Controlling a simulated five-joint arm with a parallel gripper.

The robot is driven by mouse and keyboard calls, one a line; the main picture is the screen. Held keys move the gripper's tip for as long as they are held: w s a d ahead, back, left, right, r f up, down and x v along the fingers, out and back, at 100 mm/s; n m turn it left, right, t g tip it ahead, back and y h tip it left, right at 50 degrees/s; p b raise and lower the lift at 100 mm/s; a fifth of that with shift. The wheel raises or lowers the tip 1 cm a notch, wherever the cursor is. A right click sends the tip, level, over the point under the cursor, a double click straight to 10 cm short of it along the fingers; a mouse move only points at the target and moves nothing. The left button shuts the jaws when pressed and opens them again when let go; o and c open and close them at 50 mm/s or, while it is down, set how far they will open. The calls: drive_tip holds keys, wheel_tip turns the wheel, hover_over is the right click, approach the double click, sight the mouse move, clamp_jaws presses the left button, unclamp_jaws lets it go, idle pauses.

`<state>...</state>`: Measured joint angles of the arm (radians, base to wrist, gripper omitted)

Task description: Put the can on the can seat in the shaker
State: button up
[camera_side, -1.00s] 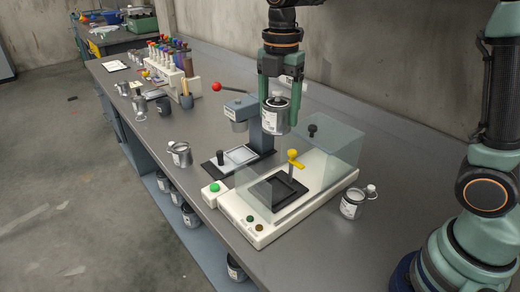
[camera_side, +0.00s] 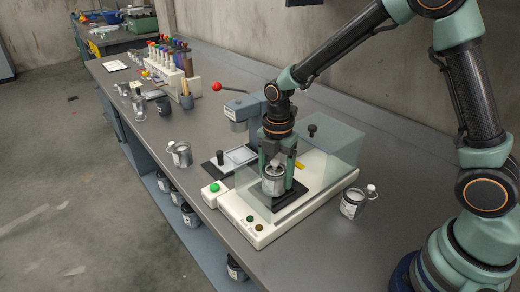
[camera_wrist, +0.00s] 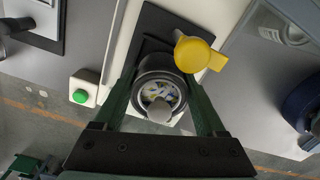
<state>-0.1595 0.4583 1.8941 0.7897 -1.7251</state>
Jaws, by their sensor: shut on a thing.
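The can (camera_side: 274,182) is a small silver paint can with a white label. It stands upright between the fingers of my gripper (camera_side: 275,178), which is shut on it. The shaker (camera_side: 262,228) is a white machine with a clear cover (camera_side: 337,145). The can is low over the black can seat (camera_side: 288,203); I cannot tell whether its base touches. In the wrist view the can (camera_wrist: 160,92) shows from above between both green fingers, with the dark seat (camera_wrist: 155,28) beyond it. The yellow clamp knob (camera_wrist: 198,54) is beside the can, partly hidden by my gripper in the side view.
A green button box (camera_side: 215,192) is at the shaker's left. A grey press with a red-knobbed lever (camera_side: 216,87) stands behind. The bench front is clear.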

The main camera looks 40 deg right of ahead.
drive_tip(key=shift+f, duration=0.35)
drive_tip(key=o, duration=1.5)
drive_tip(key=shift+f, duration=0.15)
wheel_tip(320, 180, up, 12)
drive_tip(key=shift+r, duration=0.15)
drive_tip(key=s+d+r+m+t, duration=0.2)
drive_tip(key=s+m, duration=0.2)
drive_tip(key=m, duration=0.3)
drive_tip(key=s+d+r+m+t, duration=0.1)
drive_tip(key=s+d+r+m, duration=0.1)
drive_tip(key=m, duration=0.5)
drive_tip(key=s+d+r+m+t, duration=0.2)
drive_tip(key=s+m, duration=0.3)
drive_tip(key=m, duration=0.2)
drive_tip(key=shift+s+d+r+m+t, duration=0.1)
drive_tip(key=shift+s+d+m+t, duration=0.15)
drive_tip(key=shift+s+m+t, duration=0.1)
